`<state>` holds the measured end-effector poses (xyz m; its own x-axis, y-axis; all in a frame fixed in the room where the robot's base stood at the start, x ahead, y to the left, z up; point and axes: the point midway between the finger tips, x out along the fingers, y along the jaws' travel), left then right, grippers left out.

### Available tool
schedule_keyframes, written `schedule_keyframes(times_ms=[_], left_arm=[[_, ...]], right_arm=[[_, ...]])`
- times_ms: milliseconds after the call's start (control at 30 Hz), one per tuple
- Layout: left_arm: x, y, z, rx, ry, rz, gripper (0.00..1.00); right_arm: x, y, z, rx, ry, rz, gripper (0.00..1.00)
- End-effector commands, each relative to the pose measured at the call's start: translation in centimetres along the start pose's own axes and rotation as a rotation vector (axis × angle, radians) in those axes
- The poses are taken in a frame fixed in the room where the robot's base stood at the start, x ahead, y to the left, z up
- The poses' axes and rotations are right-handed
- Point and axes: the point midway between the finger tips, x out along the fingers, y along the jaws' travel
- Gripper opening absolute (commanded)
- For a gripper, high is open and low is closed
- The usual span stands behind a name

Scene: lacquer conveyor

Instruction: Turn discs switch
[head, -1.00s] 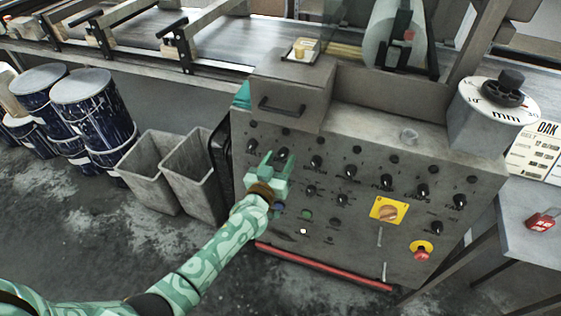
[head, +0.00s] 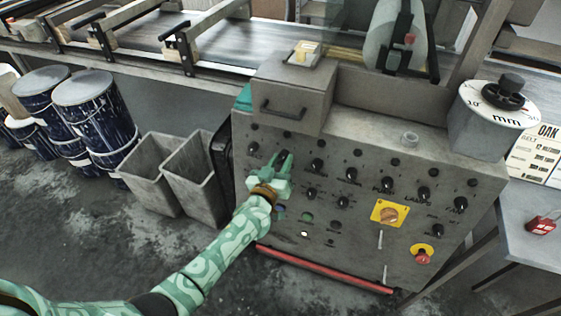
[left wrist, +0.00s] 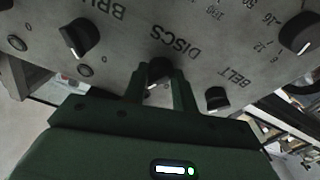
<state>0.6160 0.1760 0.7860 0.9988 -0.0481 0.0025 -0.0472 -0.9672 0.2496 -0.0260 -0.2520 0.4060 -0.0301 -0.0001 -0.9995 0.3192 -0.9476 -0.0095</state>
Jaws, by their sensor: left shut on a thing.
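The discs switch is a small black knob on the grey control panel (head: 330,235). In the left wrist view, which is upside down, the black discs knob (left wrist: 158,68) sits by the printed word DISCS. My left gripper (head: 283,158) reaches the upper left of the panel. Its two green fingers (left wrist: 160,82) are shut on the knob, one on each side. The fingers hide part of the knob, so its pointer direction cannot be told. My right gripper is not in view.
Black knobs labelled BRU... (left wrist: 80,37) and BELT (left wrist: 217,97) flank the discs knob closely. The panel also has a yellow-plated rotary switch (head: 388,213) and a red button (head: 423,257). Grey bins (head: 150,175) and blue drums (head: 90,110) stand left.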

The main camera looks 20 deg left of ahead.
Motion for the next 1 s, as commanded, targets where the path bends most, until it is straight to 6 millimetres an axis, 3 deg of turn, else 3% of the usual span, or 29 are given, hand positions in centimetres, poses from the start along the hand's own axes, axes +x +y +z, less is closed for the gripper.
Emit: schedule_keyframes(times_ms=[1000], left_arm=[[0.0,0.5,0.0,-0.827,0.046,-0.145,0.05]], right_arm=[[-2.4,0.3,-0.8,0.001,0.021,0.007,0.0]])
